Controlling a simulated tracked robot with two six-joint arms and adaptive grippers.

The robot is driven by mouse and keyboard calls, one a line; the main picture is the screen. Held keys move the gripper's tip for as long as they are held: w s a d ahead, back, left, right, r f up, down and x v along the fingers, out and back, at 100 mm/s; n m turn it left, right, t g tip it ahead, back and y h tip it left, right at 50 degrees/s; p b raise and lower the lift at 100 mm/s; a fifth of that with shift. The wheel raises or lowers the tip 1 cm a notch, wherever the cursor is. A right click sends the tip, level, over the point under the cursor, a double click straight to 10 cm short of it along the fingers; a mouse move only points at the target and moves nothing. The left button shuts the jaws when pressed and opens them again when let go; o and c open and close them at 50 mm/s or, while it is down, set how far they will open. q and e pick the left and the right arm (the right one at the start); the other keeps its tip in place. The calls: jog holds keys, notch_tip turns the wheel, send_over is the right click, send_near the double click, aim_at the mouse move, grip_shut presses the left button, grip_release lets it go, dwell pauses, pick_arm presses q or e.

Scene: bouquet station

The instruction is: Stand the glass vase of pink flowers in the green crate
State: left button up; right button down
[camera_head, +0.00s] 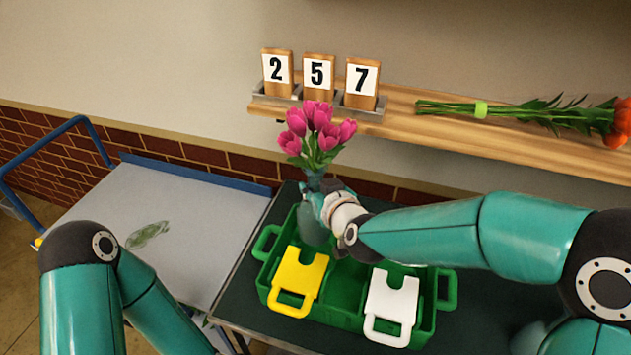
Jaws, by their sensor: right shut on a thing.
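The glass vase (313,228) holds several pink flowers (317,128) and looks upright. My right gripper (322,203) is shut on the vase, reaching it from the right. The vase's lower part shows at the back left of the green crate (345,290), behind the yellow tag. Whether its base rests on the crate floor, I cannot tell. My left gripper is out of the frame; only my left arm shows at the lower left.
A yellow tag (299,277) and a white tag (392,307) hang on the crate's front. Number blocks (318,76) and an orange bouquet (560,115) are on the wooden shelf (420,123) behind. A pale cart top (190,215) on the left bears a clear green-tinted item (148,235).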

jog(key=shift+w+f, duration=0.1)
jog(key=shift+w, duration=0.05)
jog(key=shift+f+b, duration=1.35)
jog(key=shift+f, duration=0.1)
jog(key=shift+f+b, duration=1.35)
jog(key=shift+f, duration=0.45)
jog(key=shift+f+b, duration=2.6)
jog(key=shift+f, duration=0.25)
